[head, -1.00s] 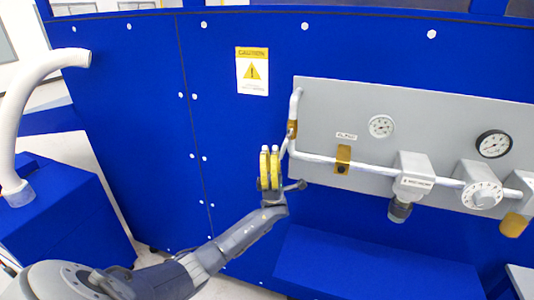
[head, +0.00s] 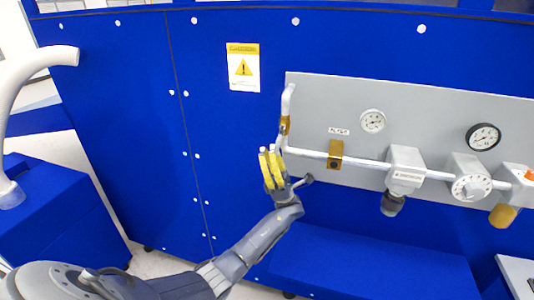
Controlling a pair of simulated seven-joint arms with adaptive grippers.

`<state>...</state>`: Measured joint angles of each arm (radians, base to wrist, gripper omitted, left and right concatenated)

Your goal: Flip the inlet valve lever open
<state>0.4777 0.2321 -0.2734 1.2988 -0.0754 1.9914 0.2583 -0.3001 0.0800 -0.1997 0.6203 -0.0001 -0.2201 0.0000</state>
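My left gripper (head: 272,168) has yellow fingers that lie close together, with no clear gap between them. The white pipe (head: 310,154) bends down the panel's left edge through a brass fitting (head: 284,125) and runs right. The fingers overlap the view of the pipe's bend; I cannot tell whether they touch it. A short dark bar with a knob (head: 308,178) shows right beside the gripper; I cannot tell what it belongs to. No inlet valve lever is clearly identifiable.
The grey panel (head: 440,120) carries a white gauge (head: 373,121), a black-rimmed gauge (head: 483,137), a grey regulator block (head: 405,170) and a round dial (head: 471,187). A blue ledge (head: 370,262) juts out below. A yellow caution sign (head: 243,67) is above.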

